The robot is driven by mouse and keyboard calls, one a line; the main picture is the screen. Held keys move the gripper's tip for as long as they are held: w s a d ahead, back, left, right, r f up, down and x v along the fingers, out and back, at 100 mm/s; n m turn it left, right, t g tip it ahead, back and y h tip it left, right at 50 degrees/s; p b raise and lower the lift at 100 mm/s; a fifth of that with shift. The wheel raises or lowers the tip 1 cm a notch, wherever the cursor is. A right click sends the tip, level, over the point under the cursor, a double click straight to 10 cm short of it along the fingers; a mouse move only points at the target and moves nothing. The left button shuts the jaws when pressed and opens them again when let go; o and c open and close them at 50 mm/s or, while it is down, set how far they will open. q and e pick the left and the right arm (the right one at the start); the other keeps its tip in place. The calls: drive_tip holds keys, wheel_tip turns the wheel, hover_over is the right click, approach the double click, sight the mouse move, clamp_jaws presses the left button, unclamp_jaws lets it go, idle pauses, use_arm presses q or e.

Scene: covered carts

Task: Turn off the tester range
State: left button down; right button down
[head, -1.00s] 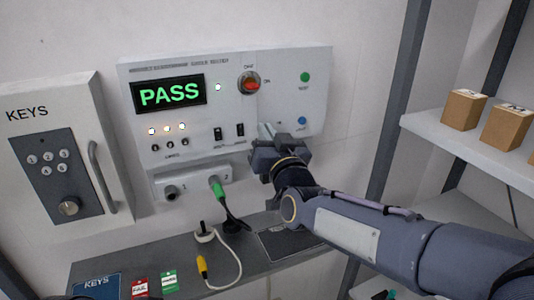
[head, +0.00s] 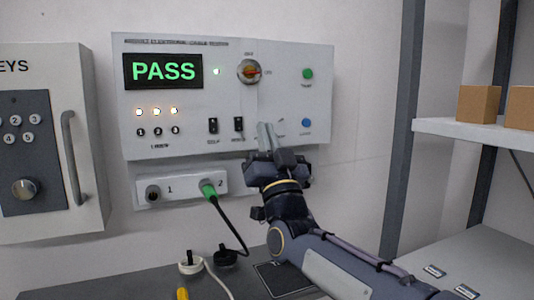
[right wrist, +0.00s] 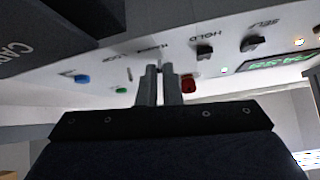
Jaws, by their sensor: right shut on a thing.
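The tester (head: 290,105) is a white wall panel with a green PASS display (head: 163,71). My right gripper (head: 266,127) points up at its lower middle, right of the two black switches. In the right wrist view its fingertips (right wrist: 159,70) are closed together on a small range control at the panel face, under a blurred label. The fingers hide most of this control, so its position cannot be read. A red-orange rotary knob (head: 249,71) sits above, apart from the gripper. My left gripper is out of view.
The HOLD switch (right wrist: 205,50) is close beside the fingers. A green button (head: 308,74) and a blue button (head: 306,122) are on the panel's right. A green plug (head: 208,190) with a black cable sits below. A key cabinet (head: 88,150) stands left and a shelf (head: 470,132) right.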

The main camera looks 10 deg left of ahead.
drive_tip(key=shift+f, duration=0.1)
idle(0.4)
drive_tip(key=c, duration=1.6)
unclamp_jaws()
drive_tip(key=b+v, duration=0.2)
drive_tip(key=v, duration=0.5)
drive_tip(key=shift+f, duration=0.35)
drive_tip(key=shift+s+d, duration=0.1)
